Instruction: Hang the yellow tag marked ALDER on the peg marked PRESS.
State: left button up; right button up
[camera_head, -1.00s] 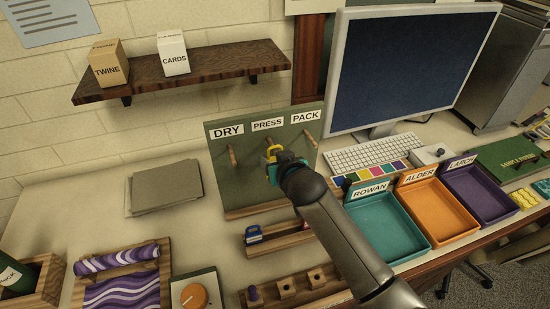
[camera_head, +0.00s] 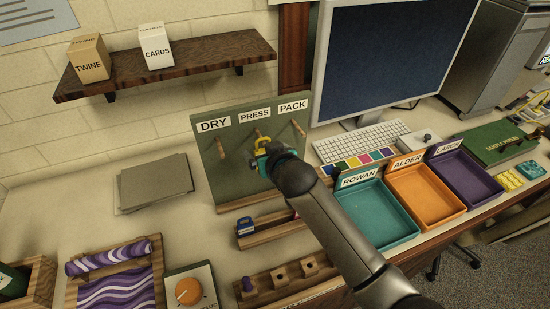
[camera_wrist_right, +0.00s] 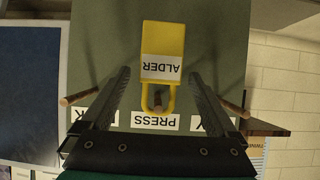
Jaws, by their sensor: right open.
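The yellow tag marked ALDER (camera_wrist_right: 163,55) is upside down in the right wrist view. Its loop is around the peg (camera_wrist_right: 158,100) beside the PRESS label (camera_wrist_right: 155,120), and it lies close against the green board. My right gripper (camera_wrist_right: 160,76) is open, with one finger on each side of the tag and gaps between. In the head view the tag (camera_head: 262,161) is partly hidden by my right gripper (camera_head: 268,157). The PRESS peg (camera_head: 259,134) shows just above it. My left gripper is not in view.
The DRY peg (camera_head: 219,147) and PACK peg (camera_head: 298,128) flank PRESS and look empty. A wooden rack (camera_head: 272,235) with a blue item stands below the board. ROWAN (camera_head: 385,245), ALDER (camera_head: 440,220) and LARCH (camera_head: 489,203) trays are at the right.

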jog(key=v, duration=1.4)
jog(key=shift+s+r+p, duration=0.15)
jog(key=shift+s+p, duration=0.1)
jog(key=shift+p, duration=0.05)
jog(key=shift+d, duration=0.1)
jog(key=s+d+f+m+g+h, duration=0.1)
jog(key=s+d+f+g, duration=0.25)
jog(key=s, duration=0.35)
jog(key=s+d+f+g+h, duration=0.1)
jog(key=s+d+f+g, duration=0.1)
jog(key=s+d+f, duration=0.4)
jog(key=s+d+f+m+g+h, duration=0.1)
jog(key=s+d+f+g+h, duration=0.15)
jog(key=s, duration=0.55)
notch_tip(320, 180, down, 33)
jog(key=s+g+b, duration=0.1)
jog(key=s+b, duration=0.1)
jog(key=b, duration=0.8)
jog(key=s+d+f+b, duration=0.1)
jog(key=s+f+b, duration=0.4)
jog(key=f, duration=0.6)
jog(key=s+d+f+g+b, duration=0.1)
jog(key=s+f+b, duration=0.3)
jog(key=s+f, duration=0.6)
notch_tip(320, 180, down, 2)
jog(key=shift+d+f+n+g+y+b, duration=0.1)
jog(key=shift+d+n+g+y+b, duration=0.25)
jog(key=shift+d, duration=0.25)
